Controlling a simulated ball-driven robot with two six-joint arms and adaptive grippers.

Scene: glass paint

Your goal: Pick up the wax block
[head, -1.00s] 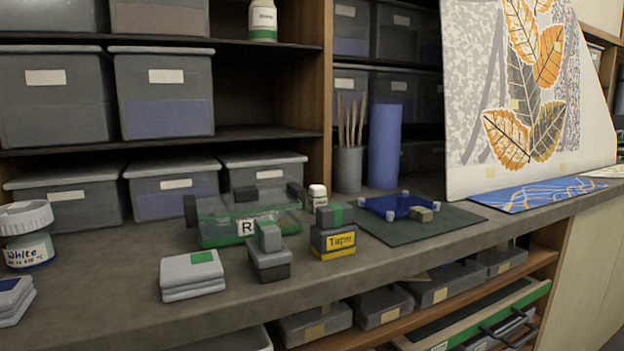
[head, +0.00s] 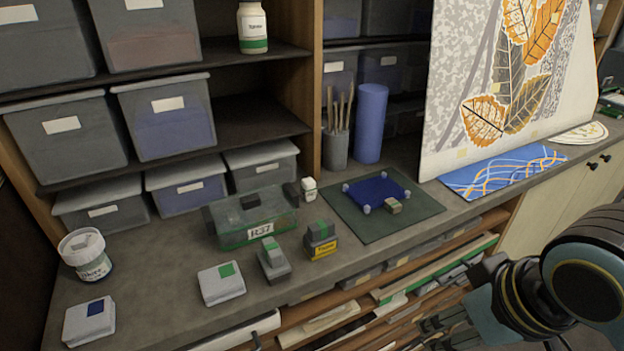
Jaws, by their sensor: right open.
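A small tan block (head: 393,207) with a greenish top sits at the near edge of the blue glass sheet (head: 376,189), on the dark green mat (head: 425,209). It looks like the wax block, but I cannot read any label on it. My right gripper (head: 432,333) is low at the bottom right, in front of the counter edge and below the counter top. It is open and empty, well apart from the block. My left gripper is not in view.
Open shelves lie below the counter.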

